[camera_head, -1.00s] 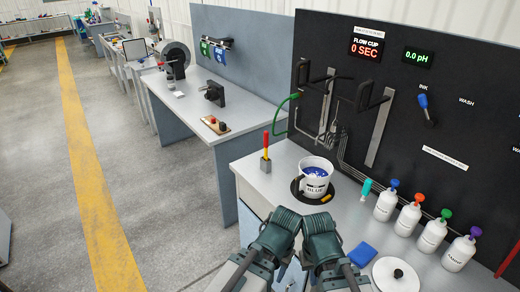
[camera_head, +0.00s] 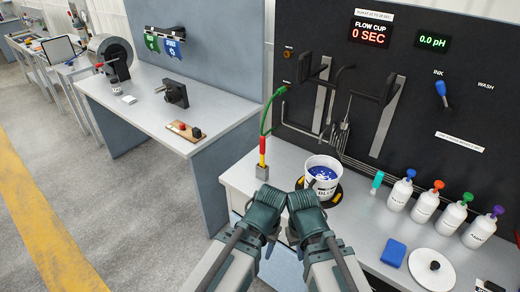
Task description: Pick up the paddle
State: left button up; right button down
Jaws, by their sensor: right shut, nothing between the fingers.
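No object is clearly recognisable as the paddle. A red and yellow upright stick (camera_head: 262,150) stands in a small grey block (camera_head: 262,172) near the bench's left end. A white bucket labelled BLUE (camera_head: 322,178) holds blue liquid, to the right of the stick. My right gripper (camera_head: 300,196) is shut and empty, just in front of the bucket. My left gripper (camera_head: 268,197) is beside it, in front of the grey block. Its fingers are too hidden to tell whether it is open.
Several white bottles with coloured tops (camera_head: 427,205) line the right of the bench. A blue sponge-like block (camera_head: 393,253) and a round white lid (camera_head: 431,270) lie in front. Black brackets (camera_head: 345,85) and a green hose (camera_head: 267,116) are at the dark panel. Another bench (camera_head: 140,120) stands left.

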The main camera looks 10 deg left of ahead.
aim_at(262, 139)
jog(key=i+j+z, duration=0.15)
jog(key=i, duration=0.3)
jog(key=i+j+z, duration=0.1)
jog(key=i+j, duration=0.2)
jog(key=i, duration=0.1)
